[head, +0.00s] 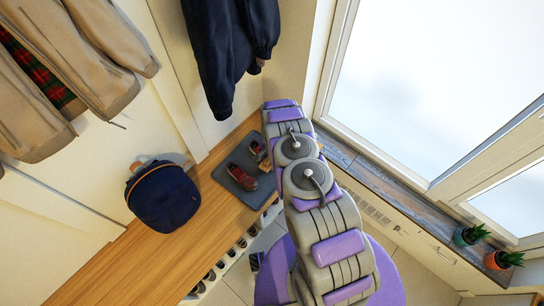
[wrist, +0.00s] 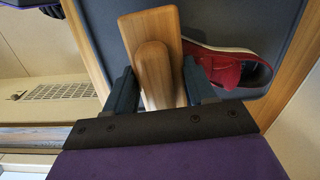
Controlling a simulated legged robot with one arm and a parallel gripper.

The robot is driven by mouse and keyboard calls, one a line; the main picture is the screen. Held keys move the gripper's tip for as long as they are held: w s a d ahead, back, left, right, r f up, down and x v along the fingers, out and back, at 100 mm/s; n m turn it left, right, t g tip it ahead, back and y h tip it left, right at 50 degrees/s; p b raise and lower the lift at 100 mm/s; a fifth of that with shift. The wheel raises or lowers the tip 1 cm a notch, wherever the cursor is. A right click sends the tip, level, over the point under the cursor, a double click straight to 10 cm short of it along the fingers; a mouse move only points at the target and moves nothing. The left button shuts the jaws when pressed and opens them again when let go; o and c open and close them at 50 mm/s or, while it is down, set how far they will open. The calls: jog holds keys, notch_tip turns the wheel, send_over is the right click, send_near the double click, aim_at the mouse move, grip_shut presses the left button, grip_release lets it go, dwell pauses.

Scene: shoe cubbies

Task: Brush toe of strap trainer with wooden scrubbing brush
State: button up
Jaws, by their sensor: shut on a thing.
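The wooden scrubbing brush (wrist: 150,28) is held between the two fingers of my gripper (wrist: 158,78) in the wrist view. Its bristles are not visible from this side. A red trainer (wrist: 232,68) with a pale sole edge and dark opening lies on the dark mat, just right of the brush. Part of its left end is hidden behind the brush and finger; I cannot tell whether they touch. In the head view, a dark red shoe (head: 242,177) lies on the mat (head: 224,173), and my arm covers most of the gripper.
The mat lies on a wooden bench (head: 110,265) with shoe cubbies (head: 213,273) below. Coats (head: 228,50) hang above. A windowsill with potted plants (head: 470,234) is at right. The bench's near-left stretch is clear.

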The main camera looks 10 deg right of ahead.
jog(key=shift+s+a, duration=0.45)
jog(key=shift+a, duration=0.35)
jog(key=shift+w+d+b, duration=0.15)
jog(key=shift+w+d, duration=0.25)
jog(key=shift+d, duration=0.3)
jog(key=shift+w+d+b, duration=0.15)
jog(key=shift+w+d, duration=0.25)
jog(key=shift+d, duration=0.25)
jog(key=shift+w+d+b, duration=0.15)
jog(key=shift+w+d, duration=0.25)
jog(key=shift+d, duration=0.3)
jog(key=shift+s+a+p, duration=0.2)
jog(key=shift+s+a, duration=0.1)
jog(key=shift+a, duration=0.2)
jog(key=shift+s+a+p, duration=0.2)
jog(key=shift+s+a, duration=0.05)
jog(key=shift+a, duration=0.25)
jog(key=shift+s+a, duration=0.65)
jog(key=shift+a, duration=0.35)
jog(key=shift+w+d, duration=0.65)
jog(key=shift+d, duration=0.35)
jog(key=shift+d, duration=0.1)
jog(key=shift+s+r+p, duration=0.15)
jog(key=shift+r+p, duration=0.7)
jog(key=shift+r, duration=0.8)
jog(key=shift+r+p, duration=1.2)
jog(key=shift+r, duration=1.2)
jog(key=shift+s, duration=0.1)
